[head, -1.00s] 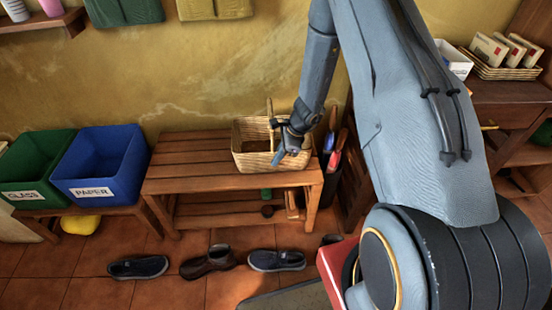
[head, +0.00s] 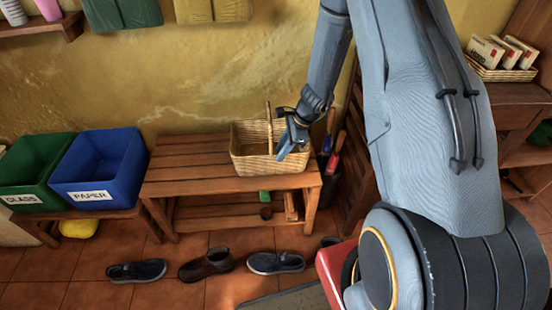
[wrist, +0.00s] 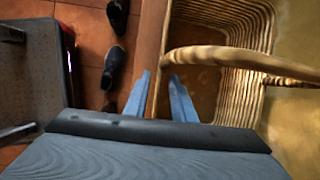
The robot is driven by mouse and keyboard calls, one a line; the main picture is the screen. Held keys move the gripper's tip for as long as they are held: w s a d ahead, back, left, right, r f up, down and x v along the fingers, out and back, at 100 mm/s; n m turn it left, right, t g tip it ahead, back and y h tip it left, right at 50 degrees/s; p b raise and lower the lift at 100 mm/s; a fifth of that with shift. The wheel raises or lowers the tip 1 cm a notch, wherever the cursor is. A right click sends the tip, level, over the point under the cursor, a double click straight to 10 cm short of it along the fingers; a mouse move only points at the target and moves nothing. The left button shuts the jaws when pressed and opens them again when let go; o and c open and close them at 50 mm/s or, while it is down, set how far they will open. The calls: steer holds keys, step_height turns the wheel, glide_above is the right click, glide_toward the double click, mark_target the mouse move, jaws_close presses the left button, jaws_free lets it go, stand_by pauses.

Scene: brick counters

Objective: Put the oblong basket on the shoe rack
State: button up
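The oblong basket (head: 252,160), pale woven wicker with an arched handle, stands upright on the right end of the slatted wooden shoe rack (head: 190,165). In the wrist view the basket (wrist: 250,30) fills the upper right, its handle crossing its opening. My gripper (head: 285,145) is at the basket's right side in the head view. In the wrist view the two fingers of my gripper (wrist: 160,82) are apart, with no object clearly held between them. The right finger overlaps the basket's interior and the left one appears outside its wall. Contact with the rim is unclear.
A blue paper bin (head: 102,170) and a green glass bin (head: 27,170) stand left of the rack. Several shoes, including a brown one (head: 206,263), lie on the tiled floor in front. Umbrellas (head: 335,150) stand close at the rack's right end.

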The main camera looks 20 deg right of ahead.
steer(key=s+d+r+n+g+h, duration=0.1)
steer(key=s+r+n, duration=0.4)
steer(key=r, duration=0.5)
steer(key=s+d+r+n, duration=0.1)
steer(key=s+r+n, duration=0.3)
steer(key=s+r, duration=0.45)
steer(key=s+d+r+n+h, duration=0.2)
steer(key=s+r+n, duration=0.6)
steer(key=s, duration=0.6)
steer(key=shift+d+r+g+h, duration=0.3)
steer(key=shift+d+g+h, duration=0.1)
steer(key=shift+h, duration=0.2)
steer(key=shift+w, duration=0.1)
